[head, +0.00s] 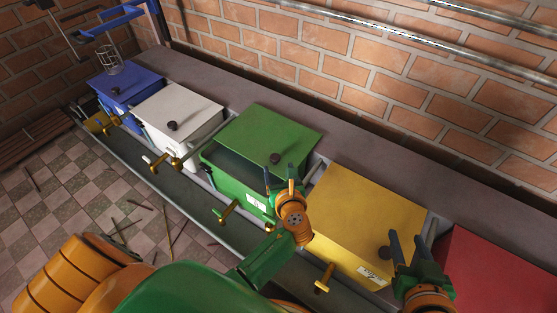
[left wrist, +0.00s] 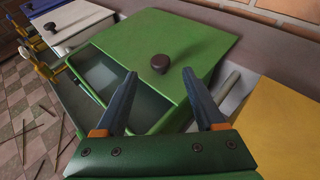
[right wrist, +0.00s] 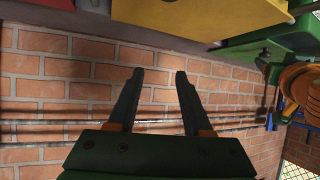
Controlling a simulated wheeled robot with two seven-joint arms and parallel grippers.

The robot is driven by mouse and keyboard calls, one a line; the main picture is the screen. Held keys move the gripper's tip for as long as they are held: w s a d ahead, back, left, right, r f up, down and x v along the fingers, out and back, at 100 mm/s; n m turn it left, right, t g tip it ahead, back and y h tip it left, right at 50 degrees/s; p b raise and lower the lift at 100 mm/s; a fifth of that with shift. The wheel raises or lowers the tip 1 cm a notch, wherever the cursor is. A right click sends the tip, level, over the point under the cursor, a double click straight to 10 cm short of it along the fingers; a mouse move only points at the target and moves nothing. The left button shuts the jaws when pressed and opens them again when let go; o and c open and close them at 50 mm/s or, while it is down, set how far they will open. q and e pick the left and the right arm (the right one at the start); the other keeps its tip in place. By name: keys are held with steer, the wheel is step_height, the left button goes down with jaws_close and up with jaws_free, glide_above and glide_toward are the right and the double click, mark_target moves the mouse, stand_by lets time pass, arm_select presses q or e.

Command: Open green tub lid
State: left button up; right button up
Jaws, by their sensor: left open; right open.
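The green tub (head: 235,189) stands mid-row with its green lid (head: 268,130) pushed toward the wall and askew. The dark tub interior shows along the front in the head view and also in the left wrist view (left wrist: 110,78). A dark round knob (head: 275,158) is on the lid; it also shows in the left wrist view (left wrist: 160,63). My left gripper (head: 281,178) is open and empty, close to the knob at the lid's front right, apart from it. My right gripper (head: 406,246) is open and empty by the yellow tub's right side.
A yellow tub (head: 362,218) and a red tub (head: 492,280) stand to the right, a white tub (head: 180,112) and a blue tub (head: 127,88) to the left, all lidded. Brass cranks (head: 225,213) stick out in front. A brick wall (head: 330,60) rises behind the bench.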

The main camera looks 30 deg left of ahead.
mark_target(275, 157)
arm_select(q)
steer(key=b+x, duration=0.1)
steer(key=x, duration=0.2)
steer(key=shift+f+b, duration=0.1)
steer(key=shift+b, duration=0.2)
steer(key=shift+b+x, duration=0.65)
steer(key=shift+x, duration=0.45)
steer(key=shift+w, duration=0.15)
arm_select(e)
step_height(275, 157, up, 20)
steer(key=s+a+n+t+y, duration=0.1)
steer(key=t+y, duration=0.4)
steer(key=t, duration=0.7)
steer(key=shift+a+r+n, duration=0.15)
steer(key=shift+a+n, duration=0.15)
steer(key=shift+a, duration=0.45)
arm_select(q)
jaws_close()
